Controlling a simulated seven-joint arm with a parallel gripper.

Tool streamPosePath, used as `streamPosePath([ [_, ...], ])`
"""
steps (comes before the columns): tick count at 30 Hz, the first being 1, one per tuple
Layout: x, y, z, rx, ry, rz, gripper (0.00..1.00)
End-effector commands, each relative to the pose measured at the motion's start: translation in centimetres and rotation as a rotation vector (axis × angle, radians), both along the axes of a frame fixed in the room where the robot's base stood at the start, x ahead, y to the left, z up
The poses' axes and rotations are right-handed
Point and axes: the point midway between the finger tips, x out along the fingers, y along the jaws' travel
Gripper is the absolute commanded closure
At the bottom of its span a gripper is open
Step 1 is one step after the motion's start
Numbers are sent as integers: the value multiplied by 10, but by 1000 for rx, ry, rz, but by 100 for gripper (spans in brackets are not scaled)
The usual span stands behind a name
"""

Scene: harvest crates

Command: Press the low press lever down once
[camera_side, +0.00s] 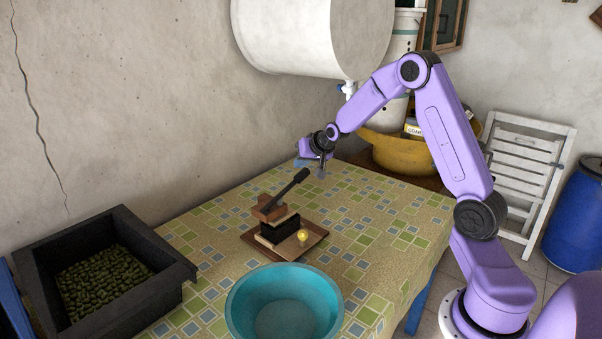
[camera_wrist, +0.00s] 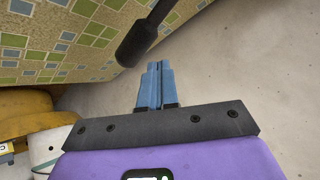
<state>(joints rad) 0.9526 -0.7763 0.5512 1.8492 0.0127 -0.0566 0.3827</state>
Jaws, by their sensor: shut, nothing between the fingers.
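The press (camera_side: 279,229) stands on the patterned table, with a wooden block on top and a dark body. Its black lever (camera_side: 287,189) tilts up to the right, its free end raised.
A teal basin (camera_side: 236,303) stands at the table's front. A black crate (camera_side: 168,256) of green produce is at left. A white tank (camera_side: 290,35) hangs above the back.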

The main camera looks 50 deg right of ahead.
Motion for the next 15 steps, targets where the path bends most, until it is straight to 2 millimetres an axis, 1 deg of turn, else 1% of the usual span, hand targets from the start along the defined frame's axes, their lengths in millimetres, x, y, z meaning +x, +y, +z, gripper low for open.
streamPosePath([
  [8, 0, 0, 1, 0, -1, 0, 100],
  [15, 1, 5, 18, -2, -3, 1, 100],
])
